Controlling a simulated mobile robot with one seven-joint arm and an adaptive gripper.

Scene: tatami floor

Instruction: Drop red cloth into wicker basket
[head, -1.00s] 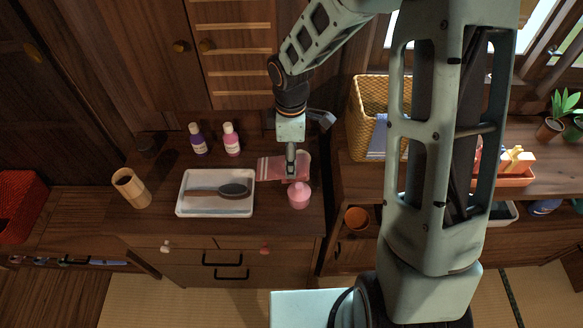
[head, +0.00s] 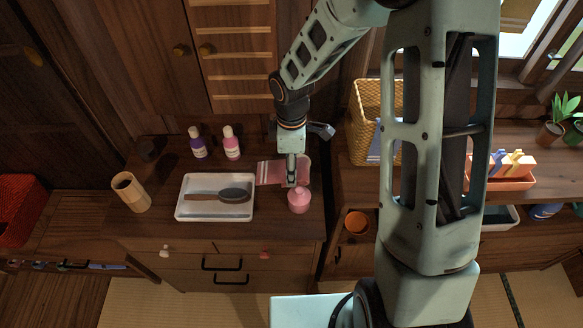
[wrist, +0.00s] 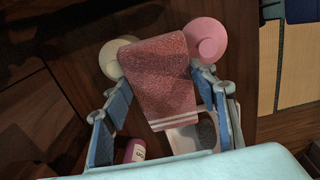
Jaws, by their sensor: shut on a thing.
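The red cloth (head: 269,172), with pale stripes near one end, is at the right side of the dark wooden cabinet top. It also shows in the wrist view (wrist: 165,85), between my fingers. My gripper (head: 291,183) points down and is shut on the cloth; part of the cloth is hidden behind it. I cannot tell whether the cloth is still touching the cabinet top. The wicker basket (head: 364,103) stands to the right, on the neighbouring wooden surface, with something bluish at its front. My arm covers part of it, and its inside is only partly visible.
A pink pot (head: 299,201) stands close in front of my gripper. A white tray (head: 191,212) with a brush (head: 233,194) lies to the left. Two bottles (head: 232,146) stand behind, and a wooden cup (head: 132,195) at far left. An orange pot (head: 357,222) is at right.

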